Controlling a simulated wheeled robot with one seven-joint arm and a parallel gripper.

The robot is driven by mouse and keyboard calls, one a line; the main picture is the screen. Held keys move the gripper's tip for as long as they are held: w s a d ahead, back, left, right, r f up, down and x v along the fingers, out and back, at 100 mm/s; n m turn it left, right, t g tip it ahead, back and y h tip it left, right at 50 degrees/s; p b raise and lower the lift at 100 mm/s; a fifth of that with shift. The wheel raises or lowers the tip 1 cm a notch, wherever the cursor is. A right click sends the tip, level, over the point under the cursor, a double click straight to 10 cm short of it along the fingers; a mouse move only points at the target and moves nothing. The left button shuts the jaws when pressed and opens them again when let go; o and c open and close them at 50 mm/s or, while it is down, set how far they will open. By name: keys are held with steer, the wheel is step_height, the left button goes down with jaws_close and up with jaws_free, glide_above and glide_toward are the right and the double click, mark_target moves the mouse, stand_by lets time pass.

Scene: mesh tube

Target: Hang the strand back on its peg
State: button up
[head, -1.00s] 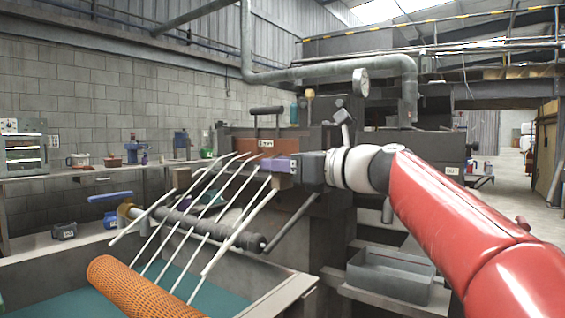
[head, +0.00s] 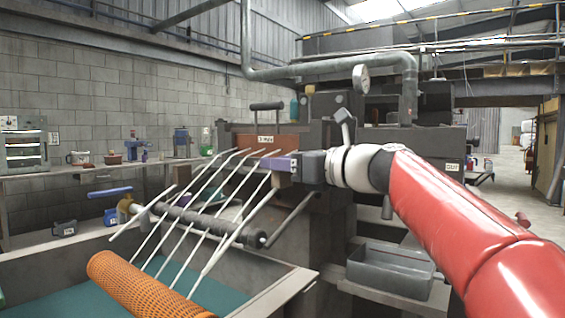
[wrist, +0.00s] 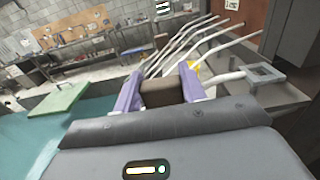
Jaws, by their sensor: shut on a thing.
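Several thin white strands (head: 198,213) slant across the machine in the head view, their upper ends at the back right. My gripper (head: 286,168), with purple fingers, is beside the upper end of the rightmost strand (head: 232,238). The wrist view shows the fingers (wrist: 160,92) shut on a brown block (wrist: 162,93). White strands (wrist: 185,45) fan out beyond it. A thick white strand (wrist: 226,76) runs right from near the right finger to a grey square bracket (wrist: 265,74). I cannot tell whether the block is joined to a strand, or which piece is the peg.
An orange mesh tube (head: 145,288) lies over a teal-floored trough (head: 95,299). A dark roller (head: 205,225) crosses under the strands. A grey bin (head: 390,272) stands at the right. A green board (wrist: 58,99) is at the trough's left in the wrist view.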

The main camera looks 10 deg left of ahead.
steer(key=shift+f+b, duration=0.8)
steer(key=shift+f, duration=0.45)
stand_by(0.8)
steer(key=o, duration=1.1)
steer(key=shift+d, duration=0.1)
steer(key=v, duration=0.7)
steer(key=s+d+f+n+h, duration=0.5)
steer(key=s+d+f+n, duration=0.2)
steer(key=f, duration=0.6)
steer(key=s+d+f+n+h, duration=0.6)
steer(key=s+d+f+n, duration=0.2)
steer(key=f, duration=0.5)
steer(key=s+d+f+n+g+h, duration=0.1)
steer(key=s+d+f+n+h, duration=0.4)
steer(key=f, duration=0.7)
steer(key=s+d+n, duration=0.2)
steer(key=s, duration=0.1)
steer(key=shift+s+d+f+h+b, duration=0.2)
steer(key=shift+s+f+h+b, duration=0.1)
steer(key=shift+s+f+b, duration=0.1)
